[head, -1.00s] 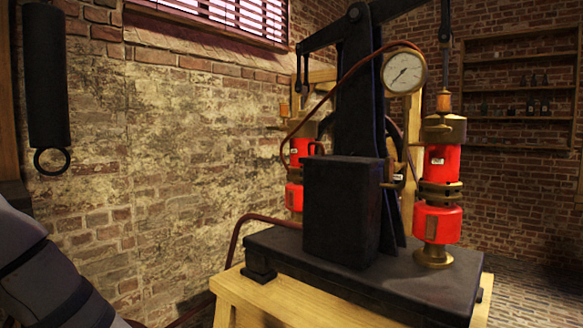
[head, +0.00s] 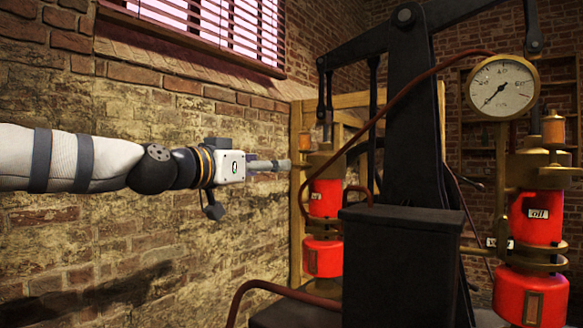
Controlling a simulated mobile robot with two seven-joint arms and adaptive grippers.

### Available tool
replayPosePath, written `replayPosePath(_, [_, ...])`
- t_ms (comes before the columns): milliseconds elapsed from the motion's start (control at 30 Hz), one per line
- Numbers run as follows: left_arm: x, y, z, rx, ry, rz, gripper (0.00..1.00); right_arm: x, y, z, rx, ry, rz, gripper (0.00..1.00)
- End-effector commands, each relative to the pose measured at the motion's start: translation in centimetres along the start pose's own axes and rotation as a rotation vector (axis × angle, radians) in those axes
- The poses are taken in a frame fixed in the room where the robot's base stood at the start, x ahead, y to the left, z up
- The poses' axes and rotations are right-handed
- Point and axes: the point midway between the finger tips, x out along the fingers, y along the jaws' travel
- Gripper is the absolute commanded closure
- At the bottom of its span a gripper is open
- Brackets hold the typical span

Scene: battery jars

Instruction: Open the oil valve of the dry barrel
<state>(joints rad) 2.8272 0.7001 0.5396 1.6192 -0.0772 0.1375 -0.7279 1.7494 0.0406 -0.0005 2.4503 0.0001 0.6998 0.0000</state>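Two red barrels with brass caps and white labels flank the black pump: a left barrel (head: 325,198) and a nearer right barrel (head: 537,217), whose label reads "oil". Orange-brown oil cups stand on their tops, one on the left barrel (head: 305,141) and one on the right barrel (head: 553,127). I cannot tell which barrel is dry. My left gripper (head: 283,165) points right, just left of the left barrel's brass cap. Its fingers show edge-on, so their opening is unclear, as is any contact. My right gripper is not in view.
A black box (head: 400,265) and the pump's upright column (head: 415,110) stand between the barrels. A round gauge (head: 502,86) is beside the right barrel. A dark red hose (head: 375,117) arcs across the pump. A brick wall (head: 150,240) lies behind my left arm.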

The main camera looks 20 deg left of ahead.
Motion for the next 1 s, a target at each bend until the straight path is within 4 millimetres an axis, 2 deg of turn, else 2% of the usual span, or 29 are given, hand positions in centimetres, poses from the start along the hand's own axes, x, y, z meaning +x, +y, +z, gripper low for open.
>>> replayPosePath(100, [3.7,-0.1,0.9,-0.002,-0.011,-0.001,0.37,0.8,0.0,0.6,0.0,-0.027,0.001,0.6])
replayPosePath(300, [7.8,-0.1,1.1,-0.003,-0.012,-0.001,0.37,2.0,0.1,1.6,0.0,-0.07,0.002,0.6])
replayPosePath(433, [8.7,0.0,0.6,-0.003,-0.007,0.0,0.37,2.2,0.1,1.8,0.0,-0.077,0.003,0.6])
replayPosePath(700, [8.8,0.0,0.2,-0.002,-0.002,0.0,0.37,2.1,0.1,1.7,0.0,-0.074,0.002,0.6])
replayPosePath(900, [8.8,0.0,0.2,-0.002,-0.002,0.0,0.82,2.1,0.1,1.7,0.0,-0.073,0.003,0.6])
replayPosePath(1000, [8.8,0.0,0.2,-0.002,-0.003,0.0,0.85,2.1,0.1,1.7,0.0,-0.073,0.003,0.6])
